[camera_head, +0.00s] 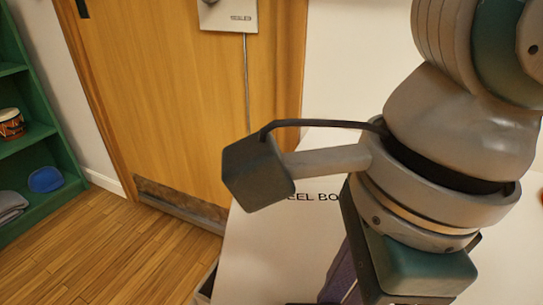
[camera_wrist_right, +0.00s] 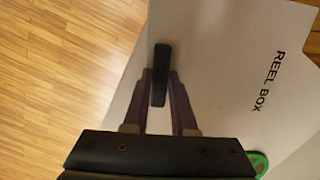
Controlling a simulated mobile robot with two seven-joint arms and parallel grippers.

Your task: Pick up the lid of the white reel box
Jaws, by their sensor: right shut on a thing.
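A black upright handle (camera_wrist_right: 161,62) stands at the edge of this white surface. My right gripper (camera_wrist_right: 160,92) has its purple fingers shut on the black handle. In the head view the wrist hides the fingertips and the handle. I cannot tell whether the lid is apart from the box. My left gripper is not in view.
A wooden door (camera_head: 170,90) stands behind, with a white wall device (camera_head: 228,15) and cable. A green shelf (camera_head: 30,165) at left holds a drum (camera_head: 11,124) and a blue item (camera_head: 45,179). A green round thing (camera_wrist_right: 258,163) shows beside the gripper. Wooden floor is clear at left.

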